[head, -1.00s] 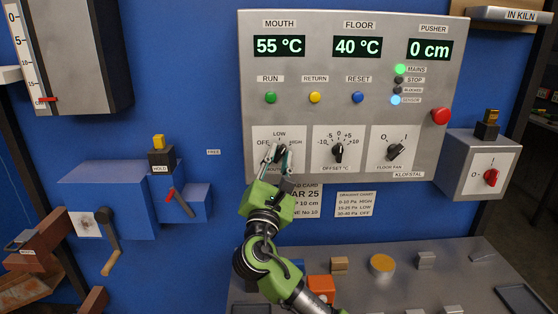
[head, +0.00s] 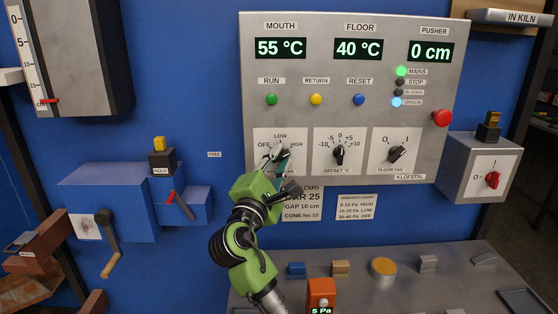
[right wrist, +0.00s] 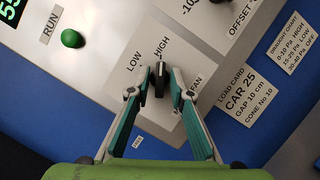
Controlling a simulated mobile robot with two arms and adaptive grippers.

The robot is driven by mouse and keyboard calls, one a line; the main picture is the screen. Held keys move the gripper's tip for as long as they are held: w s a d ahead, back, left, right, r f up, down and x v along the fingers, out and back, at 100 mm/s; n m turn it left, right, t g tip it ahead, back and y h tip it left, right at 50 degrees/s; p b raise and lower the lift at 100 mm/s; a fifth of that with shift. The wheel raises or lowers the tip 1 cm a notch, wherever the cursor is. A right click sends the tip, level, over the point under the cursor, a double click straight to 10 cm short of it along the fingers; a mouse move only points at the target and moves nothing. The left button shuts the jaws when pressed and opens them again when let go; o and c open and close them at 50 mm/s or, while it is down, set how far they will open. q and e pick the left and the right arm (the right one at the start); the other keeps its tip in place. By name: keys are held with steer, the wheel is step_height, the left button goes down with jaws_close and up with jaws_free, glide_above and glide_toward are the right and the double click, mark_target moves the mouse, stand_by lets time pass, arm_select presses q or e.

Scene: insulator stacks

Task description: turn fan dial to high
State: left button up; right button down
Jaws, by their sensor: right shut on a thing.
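The mouth fan dial (right wrist: 160,80) is a black knob on a white plate marked OFF, LOW and HIGH. In the right wrist view its pointer end faces the HIGH label (right wrist: 162,47). My right gripper (head: 279,152) is shut on the dial, one finger on each side. In the right wrist view the fingertips (right wrist: 160,84) press against the knob. In the head view the gripper hides most of the dial. My left gripper is not in view.
To the right on the same panel (head: 460,70) are the offset dial (head: 339,153) and the floor fan switch (head: 397,153). RUN, RETURN and RESET buttons sit above. An orange meter (head: 321,292) reading 5 Pa stands on the bench below.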

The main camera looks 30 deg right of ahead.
stand_by(0.3)
steer(key=c, duration=2.2)
jaws_free()
steer(key=shift+o, duration=0.2)
steer(key=v, duration=1.2)
steer(key=shift+w+a, duration=0.1)
